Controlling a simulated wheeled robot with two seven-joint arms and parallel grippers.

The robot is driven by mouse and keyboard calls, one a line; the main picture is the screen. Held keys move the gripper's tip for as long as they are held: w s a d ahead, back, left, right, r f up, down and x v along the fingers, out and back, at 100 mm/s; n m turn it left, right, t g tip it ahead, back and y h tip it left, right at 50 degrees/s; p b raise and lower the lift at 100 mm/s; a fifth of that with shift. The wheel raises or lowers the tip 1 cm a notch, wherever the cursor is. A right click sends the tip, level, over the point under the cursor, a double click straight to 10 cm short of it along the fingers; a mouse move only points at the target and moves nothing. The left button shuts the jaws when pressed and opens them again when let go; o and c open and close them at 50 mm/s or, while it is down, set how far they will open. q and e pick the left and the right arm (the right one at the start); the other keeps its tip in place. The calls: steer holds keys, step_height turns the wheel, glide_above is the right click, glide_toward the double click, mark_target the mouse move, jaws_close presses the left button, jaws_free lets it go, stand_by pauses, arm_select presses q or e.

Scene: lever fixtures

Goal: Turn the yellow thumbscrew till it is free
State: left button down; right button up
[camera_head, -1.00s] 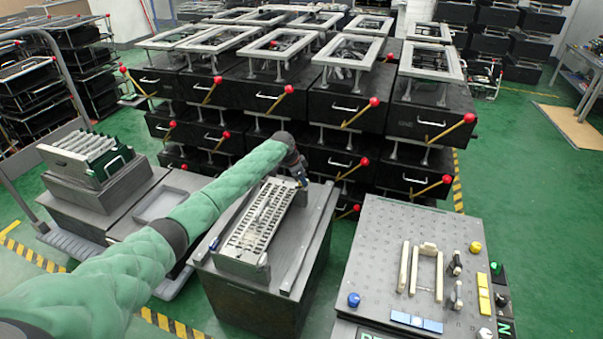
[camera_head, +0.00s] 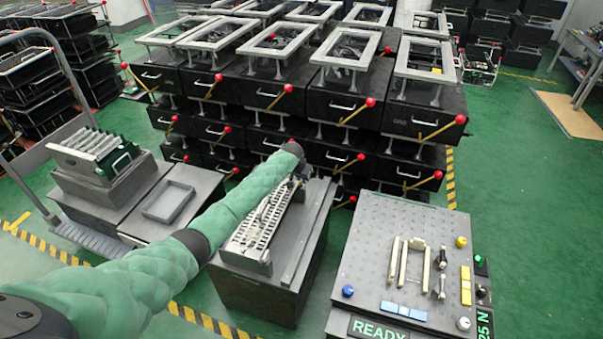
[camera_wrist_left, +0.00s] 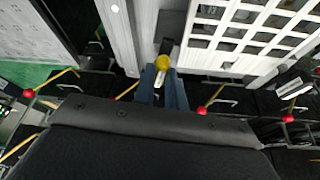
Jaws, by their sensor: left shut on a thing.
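The yellow thumbscrew (camera_wrist_left: 162,62) shows in the left wrist view as a small round yellow head beside the white slotted fixture (camera_wrist_left: 235,35). My left gripper (camera_wrist_left: 163,75) is shut on it, with a blue finger on each side. In the head view the fixture (camera_head: 252,228) lies on a grey block, and my left arm reaches across to its far end. The gripper and thumbscrew are mostly hidden there behind my wrist. My right gripper is not in view.
A pegboard panel (camera_head: 375,235) with a yellow knob (camera_head: 461,241) and handles stands at the right. A grey tray (camera_head: 168,202) is at the left. Stacked black drawer units with red-tipped levers (camera_head: 430,125) rise close behind the fixture. Green floor is open at the far right.

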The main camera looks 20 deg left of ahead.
arm_select(q)
steer(key=shift+s+d+n, duration=0.1)
steer(key=shift+d+n, duration=0.05)
steer(key=shift+n, duration=0.15)
steer(key=shift+p, duration=0.4)
steer(key=shift+n+y+p, duration=0.35)
steer(key=shift+n+y, duration=0.05)
steer(key=shift+n, duration=0.3)
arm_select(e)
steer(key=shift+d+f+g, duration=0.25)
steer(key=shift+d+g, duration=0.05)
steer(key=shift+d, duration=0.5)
arm_select(q)
steer(key=c, duration=1.4)
jaws_free()
steer(key=shift+r, duration=0.1)
steer(key=shift+c, duration=0.2)
